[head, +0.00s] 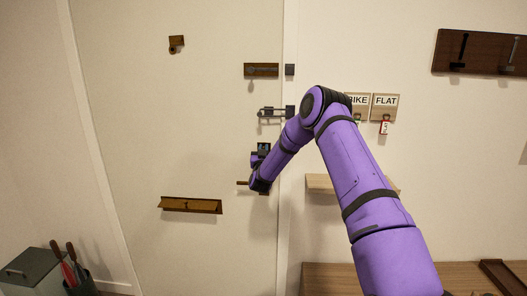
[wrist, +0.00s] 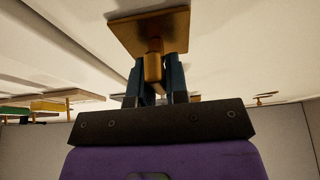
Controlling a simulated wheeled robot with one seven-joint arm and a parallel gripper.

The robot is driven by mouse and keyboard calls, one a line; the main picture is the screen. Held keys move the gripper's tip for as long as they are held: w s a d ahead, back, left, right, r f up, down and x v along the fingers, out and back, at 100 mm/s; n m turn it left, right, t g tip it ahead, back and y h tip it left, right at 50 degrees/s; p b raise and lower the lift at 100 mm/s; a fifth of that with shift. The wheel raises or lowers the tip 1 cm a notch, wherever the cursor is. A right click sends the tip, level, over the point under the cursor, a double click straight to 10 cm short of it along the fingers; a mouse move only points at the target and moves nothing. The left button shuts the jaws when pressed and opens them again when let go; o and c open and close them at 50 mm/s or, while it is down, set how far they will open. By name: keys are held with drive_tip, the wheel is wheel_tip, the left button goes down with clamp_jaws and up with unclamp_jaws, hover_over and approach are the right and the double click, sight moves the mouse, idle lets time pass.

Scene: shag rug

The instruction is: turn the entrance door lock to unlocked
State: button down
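The entrance door (head: 180,130) is a pale flat panel filling the left and middle of the head view. The lock (head: 243,184) shows there only as a small brown edge, mostly hidden behind my gripper (head: 258,176). In the wrist view the lock's brass plate (wrist: 148,30) is at the top, with a brass turn piece (wrist: 153,68) standing out from it. The two dark fingers of my gripper (wrist: 157,78) flank the turn piece closely and look shut on it. Whether the lock is locked or unlocked cannot be told.
Above the gripper are a barrel-like latch (head: 270,112) and a brown plate fitting (head: 261,70). A mail slot (head: 190,205) is lower left. Right of the frame are a key (head: 384,127) on the FLAT board (head: 384,105), a shelf (head: 320,184) and a coat rack (head: 480,52).

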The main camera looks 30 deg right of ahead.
drive_tip(key=shift+m, duration=0.4)
drive_tip(key=m+g+h, duration=0.1)
drive_tip(key=m, duration=0.1)
drive_tip(key=m+g+h, duration=0.1)
drive_tip(key=m, duration=0.2)
drive_tip(key=shift+s+d, duration=0.1)
drive_tip(key=shift+s+d+f+m+g, duration=0.15)
drive_tip(key=shift+m+g, duration=1)
drive_tip(key=shift+m, duration=1.6)
drive_tip(key=shift+d+f+m+g, duration=0.1)
drive_tip(key=shift+f+m+g, duration=0.15)
drive_tip(key=shift+m+g, duration=1.75)
drive_tip(key=shift+s+d+f+m+g, duration=0.1)
drive_tip(key=shift+f+m+g, duration=0.2)
drive_tip(key=shift+m, duration=3.25)
drive_tip(key=c, duration=1.2)
unclamp_jaws()
drive_tip(key=shift+r, duration=0.1)
drive_tip(key=shift+o, duration=0.2)
